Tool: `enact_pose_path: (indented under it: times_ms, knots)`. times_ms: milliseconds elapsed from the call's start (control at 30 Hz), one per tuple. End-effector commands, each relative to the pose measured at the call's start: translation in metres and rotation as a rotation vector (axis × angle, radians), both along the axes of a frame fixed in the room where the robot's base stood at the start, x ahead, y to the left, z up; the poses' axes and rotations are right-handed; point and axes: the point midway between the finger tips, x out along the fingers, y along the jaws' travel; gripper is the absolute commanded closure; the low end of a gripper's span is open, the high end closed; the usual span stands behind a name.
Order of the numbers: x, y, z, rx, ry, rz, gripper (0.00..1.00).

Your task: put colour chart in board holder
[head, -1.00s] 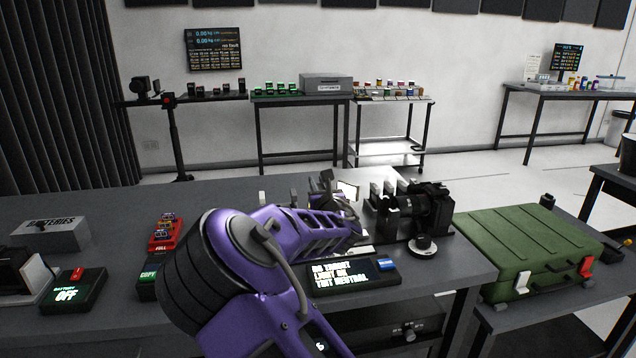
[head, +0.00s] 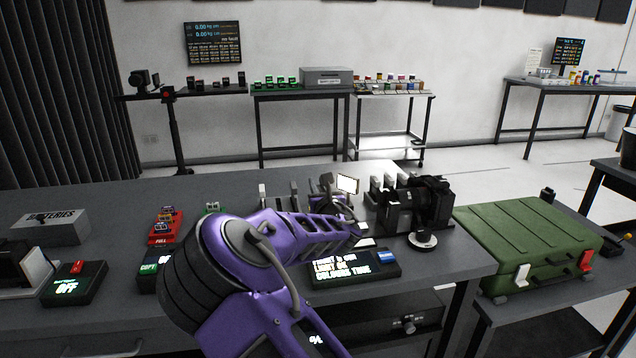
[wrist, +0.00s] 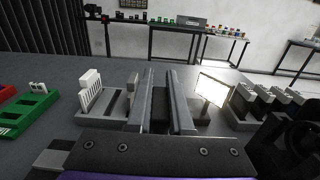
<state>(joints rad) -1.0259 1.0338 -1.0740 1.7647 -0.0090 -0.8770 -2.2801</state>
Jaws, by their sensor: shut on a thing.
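My gripper (wrist: 159,75) reaches forward over the grey table, its two long grey fingers close together in the wrist view. It is shut on a thin dark piece (wrist: 160,108), seen edge-on between the fingers, which I take for the colour chart; no coloured face shows. A low grey slotted stand (wrist: 117,107), perhaps the board holder, lies just left of the fingers, with a white slotted piece (wrist: 90,88) upright at its left. In the head view my purple hand hides most of the spot, so contact between piece and holder cannot be told.
A lit white panel (wrist: 211,90) stands close right of the fingers. A camera (head: 415,203) and a display box (head: 355,268) are farther right and nearer. A green case (head: 530,240) is at right. Red (head: 165,226) and green trays are at left.

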Motion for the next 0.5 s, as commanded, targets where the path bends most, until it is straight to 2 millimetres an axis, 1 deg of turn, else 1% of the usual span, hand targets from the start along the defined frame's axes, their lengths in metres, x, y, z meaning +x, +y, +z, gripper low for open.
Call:
enact_pose_path:
  times_ms: [33, 67, 100, 233, 500]
  knots:
    - [0.0000, -0.0002, -0.0017, 0.000, 0.001, 0.000, 1.00]
    - [0.0000, -0.0001, -0.0013, 0.000, 0.000, 0.000, 0.78]
    - [0.0000, -0.0001, -0.0011, 0.000, 0.000, 0.000, 0.70]
    - [0.0001, -0.0002, -0.0010, 0.000, 0.000, 0.000, 0.47]
    - [-0.0002, -0.0002, -0.0009, 0.000, 0.000, 0.000, 0.46]
